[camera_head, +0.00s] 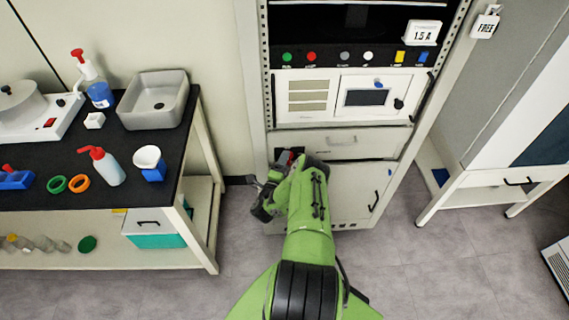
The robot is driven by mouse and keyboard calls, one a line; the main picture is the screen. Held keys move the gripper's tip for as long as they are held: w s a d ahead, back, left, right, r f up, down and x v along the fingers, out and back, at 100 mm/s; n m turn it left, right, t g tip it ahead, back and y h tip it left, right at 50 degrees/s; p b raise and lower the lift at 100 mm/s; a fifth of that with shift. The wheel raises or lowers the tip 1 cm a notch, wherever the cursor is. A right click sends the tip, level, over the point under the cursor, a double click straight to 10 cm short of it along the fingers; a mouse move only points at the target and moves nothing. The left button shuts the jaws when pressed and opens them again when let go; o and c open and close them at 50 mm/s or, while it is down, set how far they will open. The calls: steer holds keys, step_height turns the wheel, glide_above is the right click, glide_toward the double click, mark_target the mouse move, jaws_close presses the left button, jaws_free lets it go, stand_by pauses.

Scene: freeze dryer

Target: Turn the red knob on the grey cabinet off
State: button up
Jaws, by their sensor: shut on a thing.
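The grey cabinet (342,207) stands upright in the middle, behind my arm. A small dark part with red on it, which looks like the red knob (284,157), shows at the cabinet's lower left, beside my wrist. My gripper (270,186) is low at the cabinet's left front, close to this red part. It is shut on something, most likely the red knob. My green wrist and the dark gripper body cover much of this spot, so the fingertips, their contact and the knob's angle cannot be made out.
A black-topped bench (60,215) with a sink (156,99), bottles and rings stands at the left. Its right leg is near my gripper. A grey-white cabinet (500,90) on a stand is at the right. Grey floor (440,270) is free at the lower right.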

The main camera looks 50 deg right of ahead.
stand_by(0.4)
steer(key=o, duration=1.1)
steer(key=shift+c, duration=0.2)
